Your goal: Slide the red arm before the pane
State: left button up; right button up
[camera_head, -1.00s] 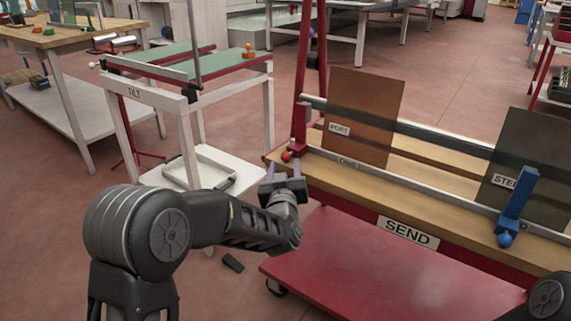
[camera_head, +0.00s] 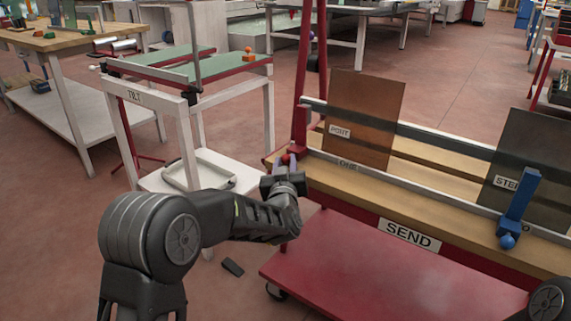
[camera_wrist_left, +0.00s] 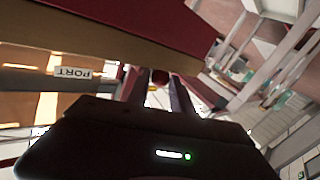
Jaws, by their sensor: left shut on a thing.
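The red arm (camera_head: 299,125) stands upright at the left end of the rack's front rail, with a red ball knob (camera_head: 288,158) low on its front. The brown pane (camera_head: 366,118), labelled PORT, stands upright just right of the red arm. My left gripper (camera_head: 285,165) is shut on the red knob. In the left wrist view the knob (camera_wrist_left: 160,76) sits between the two fingers, partly hidden by them. A blue arm (camera_head: 517,205) with a blue knob stands further right on the rail, before a dark pane (camera_head: 536,165). My right gripper is out of view.
The rack (camera_head: 350,178) has a wooden top, a metal front rail and a SEND label over a red lower shelf (camera_head: 380,275). A white stand labelled TILT (camera_head: 115,120) is at the left. The rail between the red and blue arms looks clear.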

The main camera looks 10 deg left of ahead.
pick_arm(q)
grip_shut()
dwell(0.7)
